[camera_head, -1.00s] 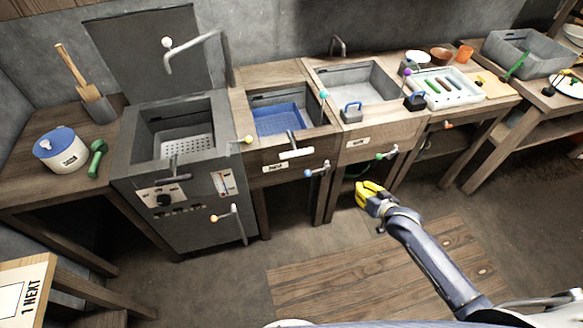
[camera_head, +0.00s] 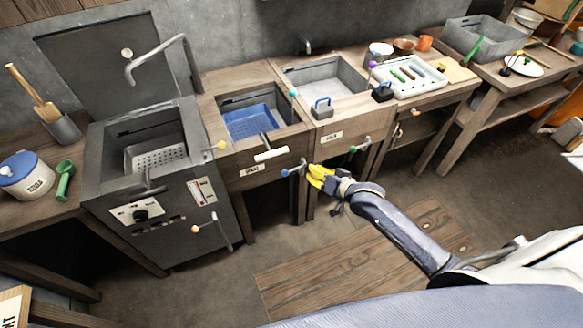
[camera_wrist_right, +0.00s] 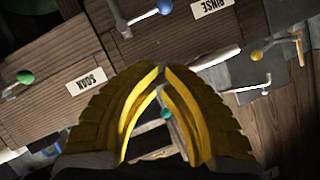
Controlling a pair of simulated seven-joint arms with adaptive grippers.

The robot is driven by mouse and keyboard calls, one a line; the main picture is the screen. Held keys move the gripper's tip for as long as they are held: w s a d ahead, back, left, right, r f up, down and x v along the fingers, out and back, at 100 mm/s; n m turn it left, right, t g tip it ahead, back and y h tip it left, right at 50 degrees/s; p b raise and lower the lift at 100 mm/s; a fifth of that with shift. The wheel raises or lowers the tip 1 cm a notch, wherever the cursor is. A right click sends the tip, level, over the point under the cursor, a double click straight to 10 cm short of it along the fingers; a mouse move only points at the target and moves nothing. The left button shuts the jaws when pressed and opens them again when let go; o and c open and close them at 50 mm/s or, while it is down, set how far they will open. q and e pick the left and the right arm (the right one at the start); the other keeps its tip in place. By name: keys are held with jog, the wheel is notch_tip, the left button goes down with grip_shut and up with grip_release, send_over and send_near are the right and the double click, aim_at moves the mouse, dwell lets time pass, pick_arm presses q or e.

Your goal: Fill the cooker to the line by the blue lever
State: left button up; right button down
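The grey cooker (camera_head: 165,225) stands at the left with a perforated steel tray (camera_head: 157,157) in its open basin. A gauge plate (camera_head: 202,191) with a red mark is on its front; I cannot read its level. The blue lever (camera_head: 287,172) sticks out at the bench front beside the rinse label; in the right wrist view its blue ball (camera_wrist_right: 165,7) shows near the top edge. My right gripper (camera_head: 317,177) is just right of the blue lever, seemingly apart from it. In the right wrist view its yellow fingertips (camera_wrist_right: 161,70) come together, with nothing between them. My left gripper is not in view.
A bent spout (camera_head: 160,57) rises behind the cooker. An orange-tipped lever (camera_head: 200,228) is on the cooker front, a yellow-tipped one (camera_head: 219,145) at its right edge. A green-tipped lever (camera_head: 357,148) and white handle (camera_head: 270,154) are near my right gripper. Open floor lies before the benches.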

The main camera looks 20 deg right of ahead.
jog(key=s+a+f+x, duration=0.1)
jog(key=f+x, duration=0.1)
jog(key=x, duration=1)
jog(key=shift+f, duration=0.3)
jog(key=shift+a, duration=0.15)
jog(key=shift+a+f+n+h, duration=0.1)
jog(key=shift+f+n+h, duration=0.05)
jog(key=shift+n+h, duration=0.15)
